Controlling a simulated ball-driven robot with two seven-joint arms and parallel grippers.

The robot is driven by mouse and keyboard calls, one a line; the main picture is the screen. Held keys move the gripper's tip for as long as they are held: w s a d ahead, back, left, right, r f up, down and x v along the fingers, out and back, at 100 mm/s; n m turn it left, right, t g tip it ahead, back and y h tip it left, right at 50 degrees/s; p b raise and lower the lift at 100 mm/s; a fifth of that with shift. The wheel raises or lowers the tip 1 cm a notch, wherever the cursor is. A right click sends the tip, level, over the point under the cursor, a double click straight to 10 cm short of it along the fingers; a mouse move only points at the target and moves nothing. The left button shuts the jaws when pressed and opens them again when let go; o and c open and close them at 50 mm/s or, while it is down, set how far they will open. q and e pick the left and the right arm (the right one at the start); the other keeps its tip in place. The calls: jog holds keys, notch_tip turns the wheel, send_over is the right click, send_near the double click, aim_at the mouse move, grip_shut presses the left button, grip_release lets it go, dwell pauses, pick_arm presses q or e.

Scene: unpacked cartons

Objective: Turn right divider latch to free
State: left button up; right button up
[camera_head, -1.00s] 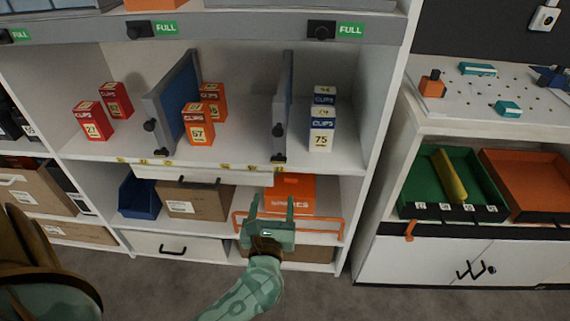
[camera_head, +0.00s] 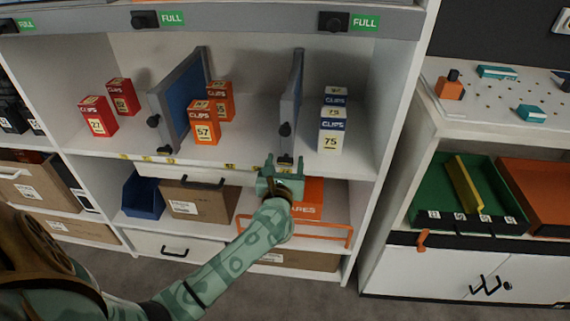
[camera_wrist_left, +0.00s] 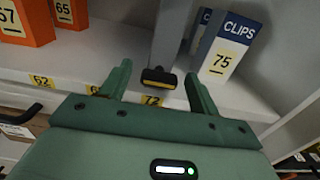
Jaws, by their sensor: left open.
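The right divider (camera_head: 292,98) is a grey upright panel on the upper shelf, between the orange and the white-blue clip boxes. In the left wrist view the latch (camera_wrist_left: 158,78) is a dark bar with a yellow face, lying crosswise. My left gripper (camera_head: 281,164) is open and empty just in front of it. In the wrist view the latch appears between the fingers (camera_wrist_left: 156,85), with no visible contact. My right gripper is not in view.
White-blue clip boxes (camera_head: 332,130) stand right of the divider, orange boxes (camera_head: 204,122) left. The left divider (camera_head: 180,100) has a similar latch. Below are a blue bin (camera_head: 143,195), a carton (camera_head: 196,200) and an orange box (camera_head: 313,190). The shelf front has yellow number labels.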

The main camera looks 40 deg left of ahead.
pick_arm(q)
jog(key=c, duration=1)
